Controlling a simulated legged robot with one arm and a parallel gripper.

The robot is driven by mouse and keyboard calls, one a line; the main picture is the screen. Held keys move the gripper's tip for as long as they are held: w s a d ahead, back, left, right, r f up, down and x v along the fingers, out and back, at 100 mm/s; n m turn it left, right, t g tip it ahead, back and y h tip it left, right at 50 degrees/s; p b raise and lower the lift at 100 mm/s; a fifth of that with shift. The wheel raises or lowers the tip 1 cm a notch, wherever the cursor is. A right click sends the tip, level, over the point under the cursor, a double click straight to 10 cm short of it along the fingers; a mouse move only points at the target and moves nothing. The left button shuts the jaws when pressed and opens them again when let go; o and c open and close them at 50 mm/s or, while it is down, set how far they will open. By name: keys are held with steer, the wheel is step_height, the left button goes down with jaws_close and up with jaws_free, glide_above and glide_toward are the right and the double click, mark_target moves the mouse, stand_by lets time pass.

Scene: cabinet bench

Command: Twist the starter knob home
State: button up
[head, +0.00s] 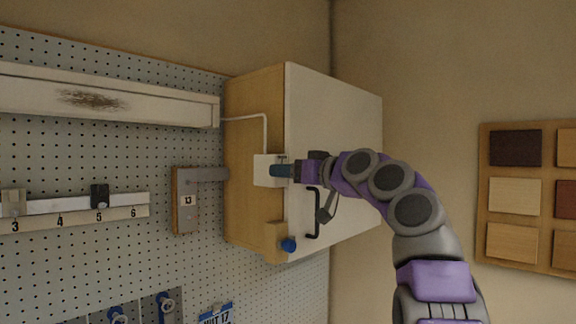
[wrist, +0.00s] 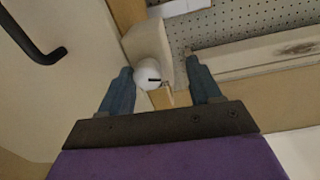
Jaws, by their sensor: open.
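A round white knob (wrist: 148,76) with a black mark shows in the wrist view, in front of a cream box (wrist: 150,42). I take it to be the starter knob. My gripper (wrist: 162,74) is open, with one blue finger on each side of the knob; the knob lies nearer the left finger. I cannot tell whether either finger touches it. In the head view my gripper (head: 279,171) is at the white box (head: 262,166) on the cabinet's wooden side, and hides the knob.
The cabinet (head: 330,150) has a white door with a black handle (head: 314,222). A blue knob (head: 288,245) sits low on its edge. A wooden block marked 13 (head: 186,215) and a numbered rail (head: 75,214) are on the pegboard (head: 70,160) at left. Wood samples (head: 515,196) hang at right.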

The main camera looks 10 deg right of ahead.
steer(key=shift+w+d+f, duration=0.1)
steer(key=shift+w+d, duration=0.2)
steer(key=shift+d, duration=0.35)
steer(key=shift+w+d, duration=0.3)
steer(key=shift+d, duration=0.3)
steer(key=shift+s+a, duration=0.1)
steer(key=shift+a, duration=0.3)
steer(key=shift+c, duration=0.9)
steer(key=shift+a, duration=0.65)
steer(key=c, duration=0.3)
steer(key=shift+d, duration=0.35)
steer(key=c, duration=0.6)
steer(key=shift+o, duration=0.2)
steer(key=shift+a, duration=0.15)
